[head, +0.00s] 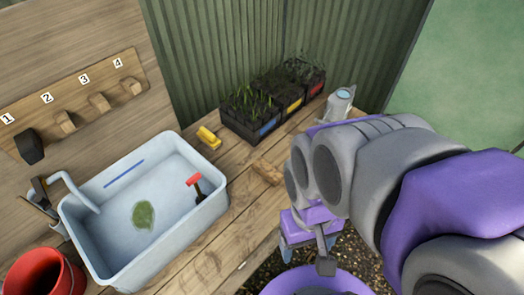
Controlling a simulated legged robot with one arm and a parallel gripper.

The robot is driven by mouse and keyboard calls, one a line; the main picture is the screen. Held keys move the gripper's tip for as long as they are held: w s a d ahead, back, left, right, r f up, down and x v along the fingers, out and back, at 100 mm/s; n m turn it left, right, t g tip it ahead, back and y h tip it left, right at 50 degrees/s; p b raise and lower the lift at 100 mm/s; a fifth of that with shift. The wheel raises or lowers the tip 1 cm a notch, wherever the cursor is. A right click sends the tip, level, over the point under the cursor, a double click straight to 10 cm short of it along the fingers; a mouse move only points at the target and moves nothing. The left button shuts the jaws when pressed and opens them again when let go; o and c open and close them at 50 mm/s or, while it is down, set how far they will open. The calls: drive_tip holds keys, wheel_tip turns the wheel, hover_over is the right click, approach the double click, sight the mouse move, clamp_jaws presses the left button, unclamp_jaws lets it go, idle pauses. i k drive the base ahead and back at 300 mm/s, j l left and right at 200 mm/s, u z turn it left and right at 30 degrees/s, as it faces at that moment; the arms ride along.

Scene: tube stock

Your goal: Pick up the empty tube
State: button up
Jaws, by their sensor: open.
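A small black tapered pot (30,147) hangs on the board at peg 1, at the far left in the head view; it may be the empty tube, but its inside is not visible. My gripper (306,252) points down beyond the bench's front edge, at lower right of centre. Its fingers are apart with nothing seen between them. It is well to the right of the black pot, with the tub between them. Part of the gripper is hidden behind my arm.
A pale tub (215,208) holds a green patch (144,214) and a red-headed tool (194,182). A red bucket (24,274) stands lower left. Black crates of seedlings (241,128), a yellow object (208,137), a wooden block (267,172) and a metal can (341,100) are on the bench (232,245).

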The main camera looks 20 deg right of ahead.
sight(260, 165)
drive_tip(key=u, duration=1.35)
drive_tip(key=z, duration=1.45)
drive_tip(key=k+l, duration=0.1)
drive_tip(key=k, duration=0.45)
